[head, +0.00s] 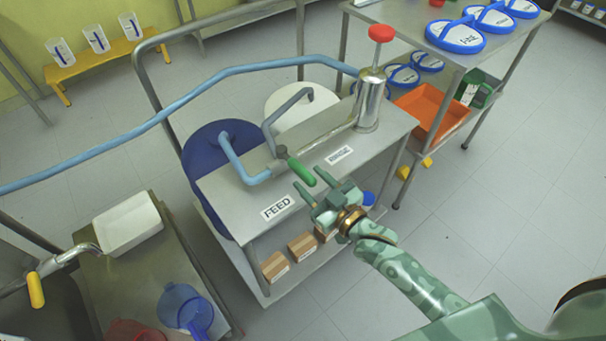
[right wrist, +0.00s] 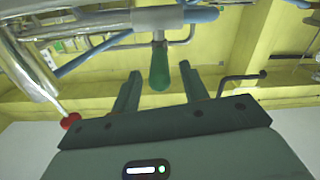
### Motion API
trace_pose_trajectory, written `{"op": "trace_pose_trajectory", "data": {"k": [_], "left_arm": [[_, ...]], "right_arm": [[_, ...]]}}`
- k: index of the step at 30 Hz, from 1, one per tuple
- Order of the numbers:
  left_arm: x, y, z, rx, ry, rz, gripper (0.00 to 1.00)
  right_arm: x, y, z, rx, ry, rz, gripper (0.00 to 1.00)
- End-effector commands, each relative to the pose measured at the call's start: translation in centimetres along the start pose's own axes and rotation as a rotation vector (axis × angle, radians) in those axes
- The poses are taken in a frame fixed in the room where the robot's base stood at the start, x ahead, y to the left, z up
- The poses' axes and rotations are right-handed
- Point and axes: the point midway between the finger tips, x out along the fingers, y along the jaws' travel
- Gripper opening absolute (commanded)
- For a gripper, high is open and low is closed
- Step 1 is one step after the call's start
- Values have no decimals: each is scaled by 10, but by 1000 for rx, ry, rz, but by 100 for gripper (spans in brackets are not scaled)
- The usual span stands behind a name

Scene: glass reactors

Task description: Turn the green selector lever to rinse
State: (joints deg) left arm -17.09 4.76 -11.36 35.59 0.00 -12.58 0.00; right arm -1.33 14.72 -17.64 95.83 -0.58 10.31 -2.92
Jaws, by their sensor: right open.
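The selector lever has a green handle (head: 301,172), which also shows in the right wrist view (right wrist: 159,66). It sits on a valve in the blue and grey piping above a steel table (head: 228,187). The handle points between the FEED label (head: 277,207) and the RINSE label (head: 339,155). My right gripper (head: 308,178) is open at the handle's free end. In the right wrist view its fingers (right wrist: 160,70) stand either side of the handle, with gaps. My left gripper is not in view.
A steel cylinder (head: 371,104) with a red knob stands at the table's back right. A blue hose (head: 160,116) runs across the left. A side cart holds a white tray (head: 128,226) and a blue jug (head: 184,307). Open floor lies to the right.

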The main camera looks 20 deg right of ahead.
Motion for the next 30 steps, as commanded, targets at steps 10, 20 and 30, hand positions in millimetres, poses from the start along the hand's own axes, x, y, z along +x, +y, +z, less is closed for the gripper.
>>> {"op": "trace_pose_trajectory", "data": {"k": [10, 20, 30], "left_arm": [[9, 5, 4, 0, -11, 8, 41], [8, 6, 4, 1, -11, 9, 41], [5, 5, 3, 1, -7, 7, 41]], "right_arm": [[32, 0, 0, -1, -1, 0, 44], [32, 0, 0, -1, -1, 0, 14], [25, 9, 0, -3, -2, 0, 0]]}}
